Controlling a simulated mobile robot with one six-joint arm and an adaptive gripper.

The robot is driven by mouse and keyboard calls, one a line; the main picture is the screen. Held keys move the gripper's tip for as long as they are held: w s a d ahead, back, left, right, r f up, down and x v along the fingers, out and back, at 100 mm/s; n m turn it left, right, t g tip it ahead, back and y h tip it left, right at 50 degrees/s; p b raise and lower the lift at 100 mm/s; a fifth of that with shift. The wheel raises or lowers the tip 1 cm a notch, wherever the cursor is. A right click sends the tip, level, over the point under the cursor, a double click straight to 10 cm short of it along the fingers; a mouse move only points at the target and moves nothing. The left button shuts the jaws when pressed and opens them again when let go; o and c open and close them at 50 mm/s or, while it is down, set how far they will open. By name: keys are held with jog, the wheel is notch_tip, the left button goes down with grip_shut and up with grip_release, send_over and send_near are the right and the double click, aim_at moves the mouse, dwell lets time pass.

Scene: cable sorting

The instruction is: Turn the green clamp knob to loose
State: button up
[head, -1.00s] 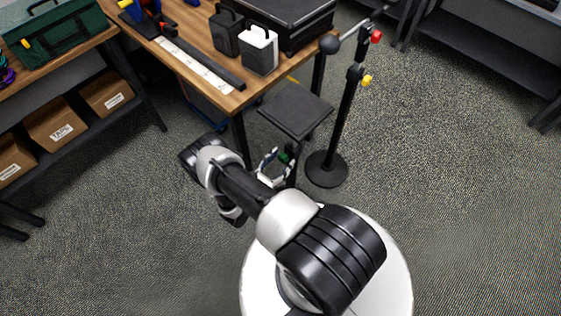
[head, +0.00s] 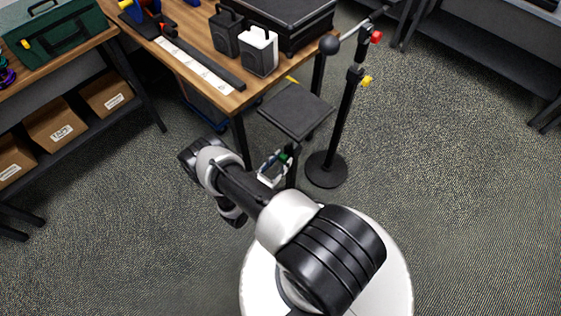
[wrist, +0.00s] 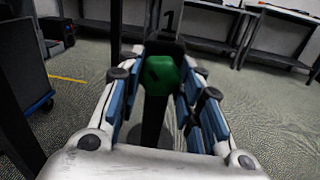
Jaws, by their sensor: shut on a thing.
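The green clamp knob (wrist: 160,75) is in the middle of the wrist view, between my gripper's blue-padded fingers. My gripper (wrist: 160,92) is shut on the knob, with a finger on each side of it. A dark clamp body and post stand behind the knob. In the head view the knob (head: 283,158) is a small green spot beside my gripper (head: 274,168), below a small dark square platform (head: 295,111). My arm covers part of the gripper there. The knob's exact turn angle cannot be told.
A stand with a round black base (head: 326,170) and red and yellow knobs is right of the platform. A wooden table (head: 201,42) with a black case and two boxes is behind. Shelves with cardboard boxes are at left. Open carpet lies at right.

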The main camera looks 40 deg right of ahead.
jog(key=shift+n, duration=0.3)
jog(key=n, duration=0.5)
jog(key=shift+n+y, duration=0.3)
jog(key=n+g, duration=0.1)
jog(key=n, duration=0.4)
dwell(0.5)
jog(key=o, duration=1.1)
jog(key=shift+r, duration=0.1)
jog(key=a, duration=0.4)
jog(key=s+a, duration=0.1)
jog(key=a, duration=0.3)
jog(key=a+r, duration=0.1)
jog(key=a, duration=0.3)
jog(key=shift+s, duration=0.2)
